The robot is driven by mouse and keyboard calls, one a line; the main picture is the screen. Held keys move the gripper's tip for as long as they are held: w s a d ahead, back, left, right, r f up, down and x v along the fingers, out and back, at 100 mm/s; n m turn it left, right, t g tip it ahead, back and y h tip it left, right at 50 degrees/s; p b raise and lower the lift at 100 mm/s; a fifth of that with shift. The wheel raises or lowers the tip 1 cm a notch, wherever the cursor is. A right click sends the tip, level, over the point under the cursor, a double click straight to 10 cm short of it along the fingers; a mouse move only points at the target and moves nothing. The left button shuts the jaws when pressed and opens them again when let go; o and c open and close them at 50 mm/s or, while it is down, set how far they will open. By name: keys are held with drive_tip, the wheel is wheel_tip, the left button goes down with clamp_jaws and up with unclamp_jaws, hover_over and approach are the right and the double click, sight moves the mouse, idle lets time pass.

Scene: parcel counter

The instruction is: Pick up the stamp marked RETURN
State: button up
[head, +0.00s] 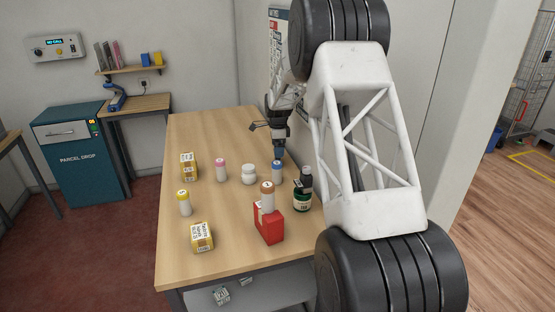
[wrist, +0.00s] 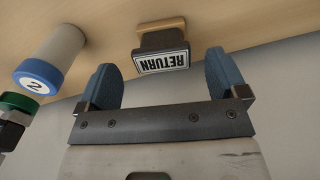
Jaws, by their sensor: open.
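The stamp marked RETURN (wrist: 163,50) shows in the wrist view, with a dark body, a white label that reads upside down and a tan wooden part at its far end. My gripper (wrist: 160,66) is open, and its blue fingertips show to the left and right of the stamp, with gaps on both sides. Nothing is held. In the head view my gripper (head: 279,155) points down over the right part of the table, behind the blue-capped cylinder. I cannot make out the stamp in the head view.
The cylinder with a blue cap marked 2 (wrist: 48,65) stands left of my gripper in the wrist view, near a green-and-black bottle (wrist: 20,104). On the wooden table (head: 185,140) are a red box (head: 268,228), yellow boxes and several capped cylinders. The table's far left is clear.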

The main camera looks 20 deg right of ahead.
drive_tip(key=shift+f, duration=0.3)
drive_tip(key=shift+w+f, duration=0.1)
drive_tip(key=shift+f, duration=2.5)
drive_tip(key=c, duration=1)
drive_tip(key=shift+r, duration=0.1)
drive_tip(key=shift+r, duration=4.95)
